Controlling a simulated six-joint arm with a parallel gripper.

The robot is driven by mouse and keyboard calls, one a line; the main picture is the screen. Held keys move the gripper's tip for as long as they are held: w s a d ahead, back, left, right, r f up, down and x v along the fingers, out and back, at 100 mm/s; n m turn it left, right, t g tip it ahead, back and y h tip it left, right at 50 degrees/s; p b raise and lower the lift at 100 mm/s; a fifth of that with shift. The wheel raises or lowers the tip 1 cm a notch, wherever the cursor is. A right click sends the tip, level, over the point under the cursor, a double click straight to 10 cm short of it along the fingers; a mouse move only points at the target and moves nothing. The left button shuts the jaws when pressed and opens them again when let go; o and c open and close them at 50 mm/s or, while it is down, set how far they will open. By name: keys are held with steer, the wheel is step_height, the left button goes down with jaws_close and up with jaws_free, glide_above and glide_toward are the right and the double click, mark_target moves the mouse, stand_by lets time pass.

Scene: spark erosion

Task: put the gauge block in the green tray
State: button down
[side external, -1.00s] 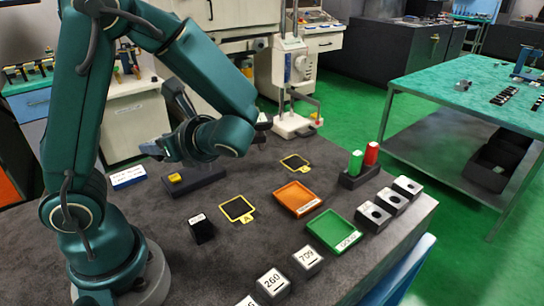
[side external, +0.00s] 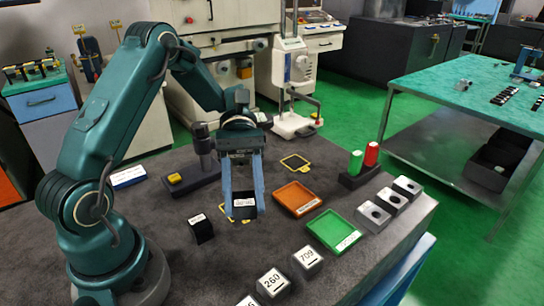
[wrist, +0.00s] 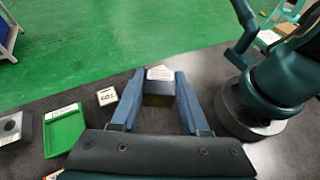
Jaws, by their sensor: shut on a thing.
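My gripper (side external: 243,212) is shut on a dark block (side external: 244,212) with a white label, and holds it above the table near the yellow-framed square. In the wrist view the dark block (wrist: 158,97) sits between the fingers of my gripper (wrist: 158,92); I cannot read its label or confirm that it is the gauge block. The green tray (side external: 326,230) lies flat to the right of my gripper, with a white label at its front edge and nothing visible inside. It also shows at left in the wrist view (wrist: 62,133).
An orange tray (side external: 297,198) lies between my gripper and the green tray. A black labelled block (side external: 201,230) stands left of my gripper. Blocks marked 260 (side external: 273,282) and 709 (side external: 307,257) stand in front. Holed grey blocks (side external: 375,216) and a red-green holder (side external: 360,178) stand right.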

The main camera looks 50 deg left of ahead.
steer(key=w+a+r+n+t, duration=0.3)
steer(key=w+n+t, duration=0.2)
steer(key=w+t, duration=0.1)
steer(key=w+a+r+n+t, duration=0.2)
steer(key=w+r+n+t, duration=0.1)
steer(key=w+n+t, duration=0.3)
glide_above(329, 229)
steer(key=shift+m+h, duration=0.3)
steer(key=shift+h, duration=0.1)
step_height(329, 229, down, 12)
steer(key=shift+a+f, duration=0.1)
steer(key=shift+f, duration=2.05)
steer(key=shift+c, duration=2)
jaws_free()
steer(key=shift+f, duration=0.15)
